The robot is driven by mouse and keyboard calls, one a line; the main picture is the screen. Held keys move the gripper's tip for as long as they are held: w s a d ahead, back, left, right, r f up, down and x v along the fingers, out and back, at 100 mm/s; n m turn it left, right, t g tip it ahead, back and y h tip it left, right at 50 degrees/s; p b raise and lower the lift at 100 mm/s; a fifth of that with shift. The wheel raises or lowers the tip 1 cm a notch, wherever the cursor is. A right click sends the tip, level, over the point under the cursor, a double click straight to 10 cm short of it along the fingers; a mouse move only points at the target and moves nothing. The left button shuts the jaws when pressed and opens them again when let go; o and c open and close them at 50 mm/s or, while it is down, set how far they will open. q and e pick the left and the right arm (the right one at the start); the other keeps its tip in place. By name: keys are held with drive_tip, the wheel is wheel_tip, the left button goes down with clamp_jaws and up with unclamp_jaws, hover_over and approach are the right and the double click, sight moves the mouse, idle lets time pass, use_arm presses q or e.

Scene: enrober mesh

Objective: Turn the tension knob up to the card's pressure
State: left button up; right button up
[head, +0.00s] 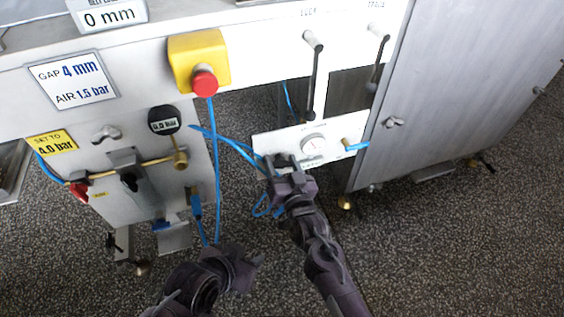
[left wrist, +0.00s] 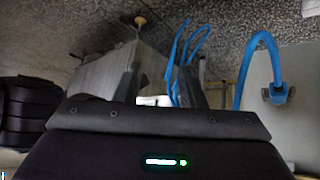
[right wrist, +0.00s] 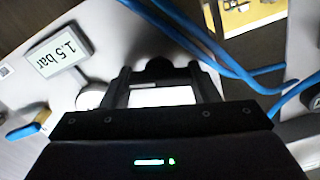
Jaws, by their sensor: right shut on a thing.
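My right gripper (head: 282,161) is at the left end of a small white panel (head: 338,133) under the machine. It is shut on the dark tension knob (right wrist: 158,67), which is mostly hidden in the head view. A readout (right wrist: 65,51) beside it in the right wrist view shows "1.5 bar". A round gauge (head: 313,146) sits just right of the gripper. My left gripper (head: 257,268) is open and empty low in the head view, apart from the machine.
A yellow "SET TO" card (head: 52,142), a black digital gauge (head: 164,121) and brass piping (head: 158,162) are on the left panel. A red stop button (head: 204,82) is above. Blue hoses (head: 215,170) hang between the panels. A grey cabinet (head: 450,90) stands right.

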sight(283, 167)
drive_tip(key=o, duration=1)
drive_tip(key=shift+s+d, duration=0.1)
drive_tip(key=shift+s, duration=0.2)
drive_tip(key=shift+p+v, duration=0.5)
drive_tip(key=shift+v, duration=0.7)
use_arm(q)
drive_tip(key=s+a+g, duration=0.1)
drive_tip(key=s+a+f+g+y, duration=0.1)
drive_tip(key=shift+s+a+f+p, duration=0.2)
drive_tip(key=shift+s+p, duration=0.1)
drive_tip(key=shift+p, duration=0.1)
use_arm(e)
drive_tip(key=v, duration=0.5)
drive_tip(key=shift+w, duration=0.1)
